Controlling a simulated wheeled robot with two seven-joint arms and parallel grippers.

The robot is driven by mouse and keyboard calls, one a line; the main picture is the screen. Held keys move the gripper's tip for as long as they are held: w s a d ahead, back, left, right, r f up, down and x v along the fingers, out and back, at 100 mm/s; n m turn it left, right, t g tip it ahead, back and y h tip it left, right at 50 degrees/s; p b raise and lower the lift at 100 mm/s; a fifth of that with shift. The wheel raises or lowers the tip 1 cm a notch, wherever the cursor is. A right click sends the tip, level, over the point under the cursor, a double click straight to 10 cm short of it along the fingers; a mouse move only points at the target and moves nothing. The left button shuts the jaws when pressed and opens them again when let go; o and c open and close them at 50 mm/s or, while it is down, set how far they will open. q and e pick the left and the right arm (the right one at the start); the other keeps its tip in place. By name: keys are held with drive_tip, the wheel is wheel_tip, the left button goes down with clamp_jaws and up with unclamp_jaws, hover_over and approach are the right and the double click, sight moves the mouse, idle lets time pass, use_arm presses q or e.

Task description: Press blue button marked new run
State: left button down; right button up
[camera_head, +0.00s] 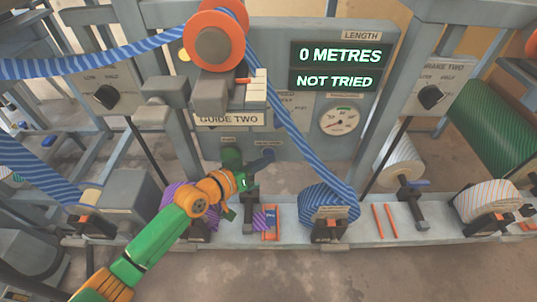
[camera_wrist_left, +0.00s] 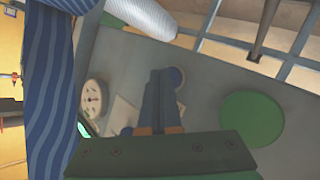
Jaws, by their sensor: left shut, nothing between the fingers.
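I cannot tell whether the fingertips touch the button. The label wording is too small to read. My right gripper is not in view.
The display (camera_head: 340,67) reads "0 METRES" and "NOT TRIED". A gauge (camera_head: 340,120) sits below it. Blue striped webbing (camera_head: 285,115) runs down beside my gripper.

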use_arm(q)
drive_tip(key=shift+s+p, duration=0.8)
drive_tip(key=shift+s, duration=0.05)
drive_tip(key=s+p, duration=0.4)
drive_tip(key=s, duration=0.1)
idle(0.6)
